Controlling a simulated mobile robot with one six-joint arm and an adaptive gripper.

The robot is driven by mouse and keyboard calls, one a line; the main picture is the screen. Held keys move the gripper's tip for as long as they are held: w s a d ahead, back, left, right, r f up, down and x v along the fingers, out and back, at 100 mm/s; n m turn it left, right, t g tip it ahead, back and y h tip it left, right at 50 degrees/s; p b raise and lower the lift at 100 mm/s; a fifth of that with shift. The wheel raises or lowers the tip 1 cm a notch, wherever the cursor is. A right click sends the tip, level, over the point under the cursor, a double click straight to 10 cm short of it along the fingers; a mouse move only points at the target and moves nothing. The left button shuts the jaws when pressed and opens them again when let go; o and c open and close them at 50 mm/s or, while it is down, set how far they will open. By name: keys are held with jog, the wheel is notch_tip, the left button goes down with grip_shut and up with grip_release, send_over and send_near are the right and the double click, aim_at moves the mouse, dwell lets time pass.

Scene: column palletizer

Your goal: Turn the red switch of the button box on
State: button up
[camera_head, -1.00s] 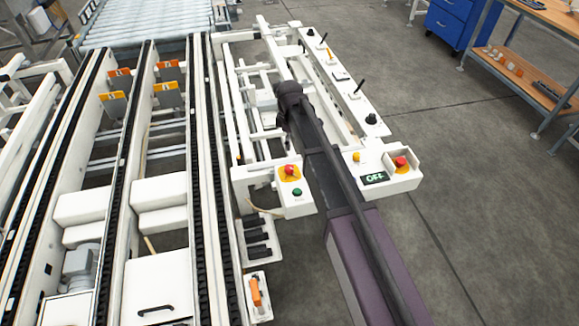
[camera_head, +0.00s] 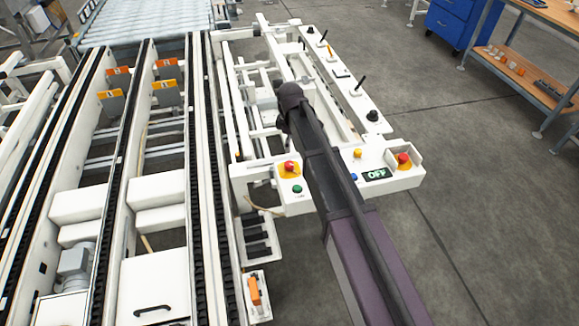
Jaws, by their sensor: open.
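A white button box (camera_head: 410,180) sits at the near right end of the white machine frame. A second white panel (camera_head: 291,203), left of my arm, has a red knob (camera_head: 289,167) on yellow and a green button (camera_head: 297,188). My dark arm crosses between the two panels. My gripper is not visible.
A white rail (camera_head: 345,85) with several small black knobs and sticks runs away behind the button box. Long conveyor rails (camera_head: 205,190) with black chains fill the left. Grey floor (camera_head: 480,200) is clear on the right, with a wooden workbench (camera_head: 550,90) beyond.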

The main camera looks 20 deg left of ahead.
aim_at(290, 164)
jog(key=shift+f+b, duration=4.95)
jog(key=shift+f, duration=0.3)
jog(key=c, duration=1.2)
